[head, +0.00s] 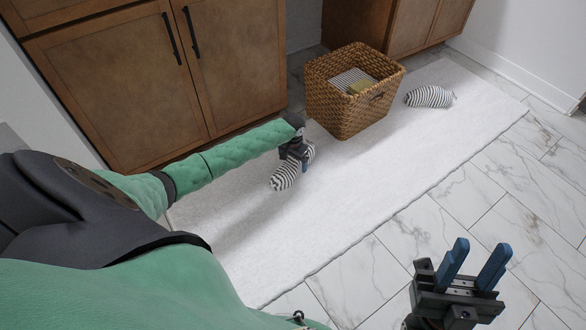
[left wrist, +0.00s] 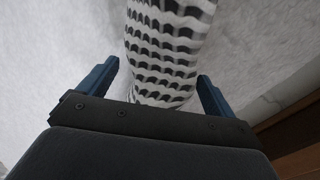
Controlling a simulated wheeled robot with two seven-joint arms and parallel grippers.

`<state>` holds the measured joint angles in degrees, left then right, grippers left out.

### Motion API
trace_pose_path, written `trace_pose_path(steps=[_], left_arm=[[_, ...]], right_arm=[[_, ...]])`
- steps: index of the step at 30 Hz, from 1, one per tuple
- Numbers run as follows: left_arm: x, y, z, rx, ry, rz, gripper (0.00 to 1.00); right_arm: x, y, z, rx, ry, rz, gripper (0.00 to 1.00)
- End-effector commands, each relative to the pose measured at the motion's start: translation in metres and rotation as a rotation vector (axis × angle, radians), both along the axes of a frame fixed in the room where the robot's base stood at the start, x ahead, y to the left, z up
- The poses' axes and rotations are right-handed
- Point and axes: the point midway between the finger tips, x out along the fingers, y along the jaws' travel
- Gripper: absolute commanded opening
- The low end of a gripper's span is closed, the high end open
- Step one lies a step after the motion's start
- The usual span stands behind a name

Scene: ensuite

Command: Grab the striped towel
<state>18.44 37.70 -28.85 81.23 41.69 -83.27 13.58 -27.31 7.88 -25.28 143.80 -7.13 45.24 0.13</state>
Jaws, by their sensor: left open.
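A rolled towel with black and white stripes (head: 284,178) lies on the white mat. My left gripper (head: 298,158) is above it. In the left wrist view the striped towel (left wrist: 165,45) runs between the two blue fingers of my left gripper (left wrist: 157,75), with a gap on each side. That gripper is open, and its fingertips are partly hidden in the head view. A second striped roll (head: 430,97) lies on the mat further right. My right gripper (head: 474,262) is open and empty over the tiled floor.
A wicker basket (head: 345,112) stands on the mat (head: 400,165) between the two rolls. It holds a folded striped cloth (head: 350,79) and a yellowish item (head: 361,87). A brown cabinet (head: 120,85) stands behind my left arm. The mat's front part is clear.

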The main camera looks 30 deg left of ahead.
Motion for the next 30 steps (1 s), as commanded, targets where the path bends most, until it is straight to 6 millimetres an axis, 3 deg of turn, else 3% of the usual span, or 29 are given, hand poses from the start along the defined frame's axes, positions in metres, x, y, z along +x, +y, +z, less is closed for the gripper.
trace_pose_path(steps=[3, 12, 14, 21, 30], left_arm=[[-0.0001, -0.0003, -0.0115, 0.000, 0.000, 0.000, 0.91], [-0.0002, -0.0003, -0.0130, 0.000, 0.000, -0.001, 0.91], [-0.0002, -0.0002, -0.0130, 0.000, 0.000, -0.001, 0.83], [-0.0002, -0.0002, -0.0131, 0.000, 0.000, 0.000, 0.36], [0.0000, -0.0001, -0.0087, 0.000, -0.001, -0.001, 0.37]], right_arm=[[0.0016, -0.0007, -0.0135, -0.013, 0.028, 0.000, 0.36], [0.0010, -0.0013, -0.0165, -0.029, 0.035, 0.004, 0.36], [0.0012, -0.0014, -0.0162, -0.028, 0.034, 0.004, 0.36], [0.0016, -0.0014, -0.0152, -0.023, 0.033, 0.002, 0.36], [0.0019, -0.0014, -0.0113, -0.019, 0.031, 0.000, 0.36]])
